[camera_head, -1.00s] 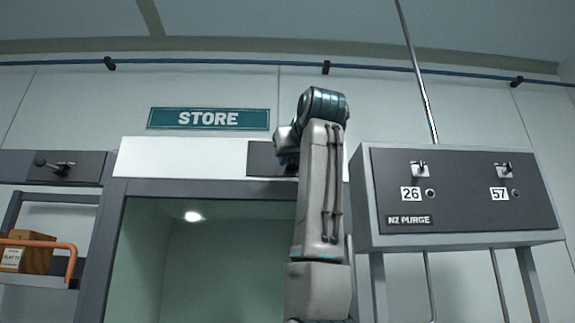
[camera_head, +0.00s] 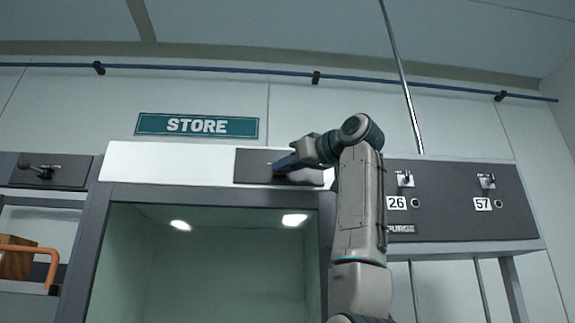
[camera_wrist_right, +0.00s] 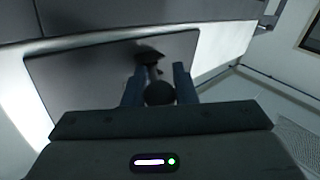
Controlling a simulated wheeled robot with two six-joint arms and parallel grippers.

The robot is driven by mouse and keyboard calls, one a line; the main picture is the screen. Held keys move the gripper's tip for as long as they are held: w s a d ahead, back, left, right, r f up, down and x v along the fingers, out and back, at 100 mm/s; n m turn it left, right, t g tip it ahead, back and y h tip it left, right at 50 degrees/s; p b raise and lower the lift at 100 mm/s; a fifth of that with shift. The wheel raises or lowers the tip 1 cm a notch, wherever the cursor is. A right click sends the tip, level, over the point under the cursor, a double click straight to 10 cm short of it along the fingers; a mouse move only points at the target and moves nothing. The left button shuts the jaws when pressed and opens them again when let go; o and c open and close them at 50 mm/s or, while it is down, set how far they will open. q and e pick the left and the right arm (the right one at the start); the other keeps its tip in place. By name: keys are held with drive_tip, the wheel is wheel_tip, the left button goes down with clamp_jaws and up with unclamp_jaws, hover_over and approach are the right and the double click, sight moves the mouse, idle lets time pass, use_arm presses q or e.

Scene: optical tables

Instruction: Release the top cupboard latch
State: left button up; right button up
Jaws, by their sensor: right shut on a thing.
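The cupboard (camera_head: 95,250) below the STORE sign has a white top panel with a dark latch plate (camera_head: 252,163) at its right end. My right gripper (camera_head: 278,168) reaches from the right to this plate. In the right wrist view, its two blue fingers (camera_wrist_right: 159,88) are shut on the latch lever, whose round dark knob (camera_wrist_right: 160,94) lies between them. The lever's stem (camera_wrist_right: 152,68) runs to a dark mount on the plate. In the head view the gripper hides most of the lever. My left gripper is not in view.
An N2 PURGE panel (camera_head: 455,222) with two small switches, marked 26 and 57, stands close to the right, partly behind my right arm. Another lever on a dark plate (camera_head: 60,178) is at the far left, above a shelf with a brown box (camera_head: 16,264).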

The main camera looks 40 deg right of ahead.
idle(0.3)
drive_tip(key=o, duration=0.7)
drive_tip(key=shift+w, duration=0.1)
drive_tip(key=shift+s+d+f, duration=0.1)
drive_tip(key=shift+s, duration=0.15)
drive_tip(key=s+d+b, duration=0.1)
drive_tip(key=s+b, duration=0.3)
drive_tip(key=s, duration=0.6)
drive_tip(key=shift+d+b, duration=0.35)
drive_tip(key=shift+d, duration=0.05)
